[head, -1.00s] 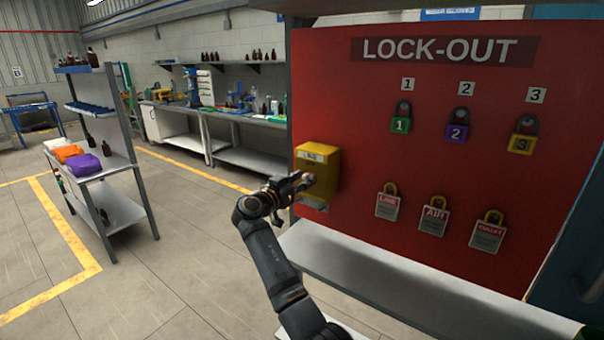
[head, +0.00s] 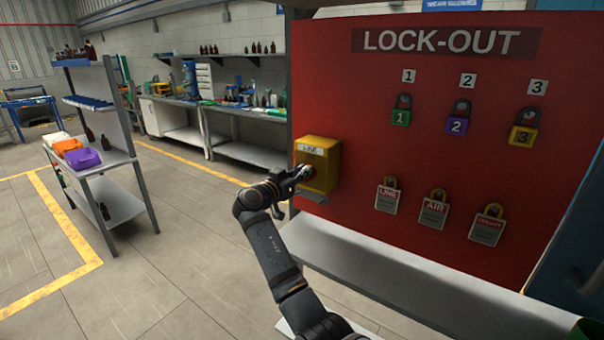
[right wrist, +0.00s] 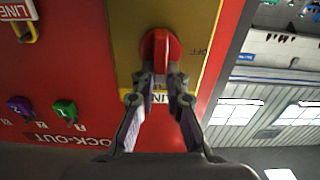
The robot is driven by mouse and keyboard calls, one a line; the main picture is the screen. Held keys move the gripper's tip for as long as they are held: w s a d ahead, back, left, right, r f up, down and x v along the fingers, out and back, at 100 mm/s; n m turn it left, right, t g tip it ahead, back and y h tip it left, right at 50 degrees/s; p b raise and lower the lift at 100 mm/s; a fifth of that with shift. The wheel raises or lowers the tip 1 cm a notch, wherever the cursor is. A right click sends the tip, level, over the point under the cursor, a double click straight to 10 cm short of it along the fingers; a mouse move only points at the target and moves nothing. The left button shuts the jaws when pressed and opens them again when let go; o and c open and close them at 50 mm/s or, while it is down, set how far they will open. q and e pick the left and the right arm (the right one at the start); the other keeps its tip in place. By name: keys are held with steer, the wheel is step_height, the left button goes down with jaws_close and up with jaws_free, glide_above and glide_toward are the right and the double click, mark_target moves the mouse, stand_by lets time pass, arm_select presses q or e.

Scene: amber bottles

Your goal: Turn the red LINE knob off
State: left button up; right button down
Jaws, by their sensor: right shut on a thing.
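The red LINE knob (right wrist: 160,48) sits on the front of a yellow box (head: 328,172), which is mounted at the left edge of the red lock-out board (head: 400,155). My right gripper (right wrist: 161,76) is shut on the knob, with one finger on each side of it. In the right wrist view the knob's handle stands upright in the picture, with an OFF mark to its right. In the head view my right gripper (head: 301,174) is at the box's front and hides the knob. My left gripper is not in view.
A grey shelf (head: 400,275) runs below the board. A bottle rack (head: 125,205) stands at left, with open floor between.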

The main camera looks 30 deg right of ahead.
steer(key=n, duration=0.5)
steer(key=w+f+n, duration=0.1)
steer(key=n, duration=0.5)
steer(key=f+n, duration=0.1)
steer(key=n, duration=0.5)
steer(key=shift+w+a+b, duration=0.3)
steer(key=shift+a+b, duration=0.05)
steer(key=shift+b, duration=0.05)
steer(key=shift+n, duration=0.5)
steer(key=c, duration=1.4)
jaws_free()
steer(key=shift+a, duration=0.1)
steer(key=v, duration=0.7)
steer(key=shift+a, duration=0.2)
